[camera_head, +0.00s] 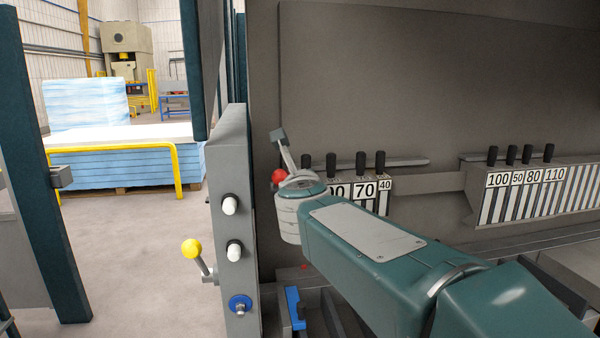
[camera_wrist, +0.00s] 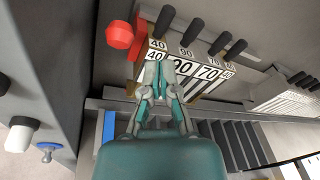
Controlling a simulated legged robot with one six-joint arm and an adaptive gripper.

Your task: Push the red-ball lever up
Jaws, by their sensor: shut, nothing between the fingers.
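The red ball (camera_wrist: 119,35) shows in the wrist view at the upper left, beside a red bracket (camera_wrist: 138,52) at the end of a row of numbered blocks. In the head view the red ball (camera_head: 279,176) shows just left of my arm's end, which partly covers the area around it. My gripper (camera_wrist: 160,72) is shut and empty. Its fingertips appear in front of the numbered blocks, right of and lower in the picture than the ball. I see no clear contact with the ball. In the head view my arm hides the fingers.
Numbered blocks (camera_wrist: 208,72) with black handles lie right of the ball; another set (camera_head: 540,190) stands farther right. A grey post (camera_head: 232,145) at left carries white knobs (camera_head: 230,204), a yellow-ball lever (camera_head: 192,249) and a blue-ringed knob (camera_head: 240,304). Open floor lies beyond.

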